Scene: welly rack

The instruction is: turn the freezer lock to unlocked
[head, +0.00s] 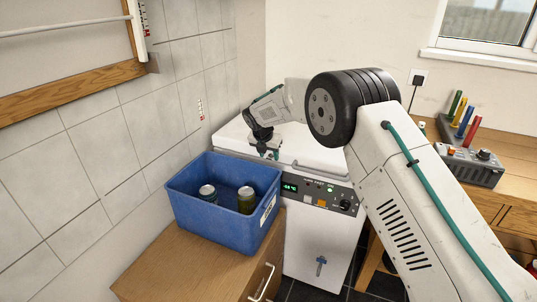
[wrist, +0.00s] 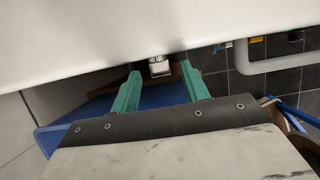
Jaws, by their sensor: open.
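The white chest freezer (head: 310,245) stands beyond the wooden cabinet. Its front panel (head: 318,195) carries a green display, buttons and a dark knob (head: 345,205). A blue tap-like part (head: 321,265) sits low on its front. My gripper (head: 268,153) is over the front edge of the lid, near the left end. In the wrist view my gripper (wrist: 162,90) is open, its two teal fingers apart. A small square metal piece (wrist: 160,68) shows beyond and between the fingertips, below the white lid edge; I cannot tell whether it is the lock. No lock marking is readable.
A blue crate (head: 222,220) with two cans stands on the wooden cabinet (head: 190,270), close in front of the freezer's left side. The tiled wall is on the left. A wooden bench (head: 515,185) with coloured-handled tools is at the right.

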